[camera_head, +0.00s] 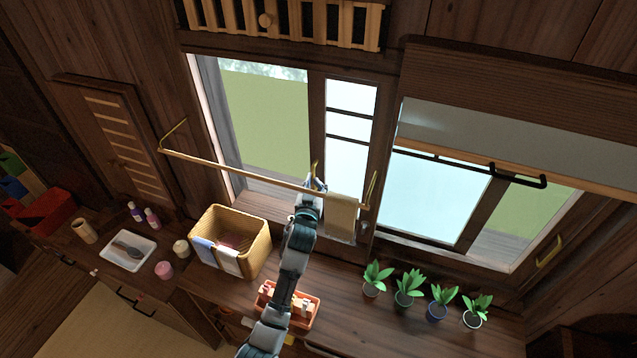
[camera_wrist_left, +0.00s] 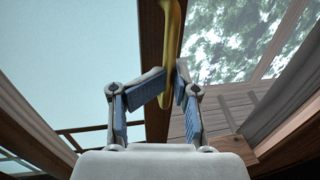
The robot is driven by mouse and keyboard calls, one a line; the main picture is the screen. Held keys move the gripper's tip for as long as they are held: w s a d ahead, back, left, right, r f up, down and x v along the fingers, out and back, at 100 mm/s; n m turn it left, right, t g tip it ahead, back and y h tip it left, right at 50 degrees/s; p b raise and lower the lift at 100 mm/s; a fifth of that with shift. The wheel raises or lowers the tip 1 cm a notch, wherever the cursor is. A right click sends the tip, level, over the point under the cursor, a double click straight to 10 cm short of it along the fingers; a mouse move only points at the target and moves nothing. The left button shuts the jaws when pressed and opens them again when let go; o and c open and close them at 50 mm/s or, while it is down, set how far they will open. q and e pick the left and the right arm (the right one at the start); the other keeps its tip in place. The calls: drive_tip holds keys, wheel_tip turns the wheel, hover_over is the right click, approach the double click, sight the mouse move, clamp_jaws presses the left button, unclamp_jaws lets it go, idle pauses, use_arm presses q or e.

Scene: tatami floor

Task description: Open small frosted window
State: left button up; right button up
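The small window on the left has a frosted, barred sash (camera_head: 347,98) on its right side. A gold handle (camera_head: 316,167) stands on the dark upright at the sash's left edge. My left gripper (camera_head: 317,184) is at this handle, behind the towel rail. In the left wrist view, the two fingers (camera_wrist_left: 171,82) close in on both sides of the gold handle (camera_wrist_left: 171,40), with the pale pane to the left and trees to the right. My right gripper is not in view.
A wooden rail (camera_head: 240,172) with a towel (camera_head: 341,215) crosses before the window, close to my left arm. Below stand a woven basket (camera_head: 240,228), an orange tray (camera_head: 302,315) and several potted plants (camera_head: 408,290). A larger window (camera_head: 440,195) is at right.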

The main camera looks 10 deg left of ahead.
use_arm(q)
drive_tip(key=s+a, duration=0.1)
drive_tip(key=s, duration=1.1)
drive_tip(key=shift+a+f, duration=0.25)
drive_tip(key=shift+a, duration=0.15)
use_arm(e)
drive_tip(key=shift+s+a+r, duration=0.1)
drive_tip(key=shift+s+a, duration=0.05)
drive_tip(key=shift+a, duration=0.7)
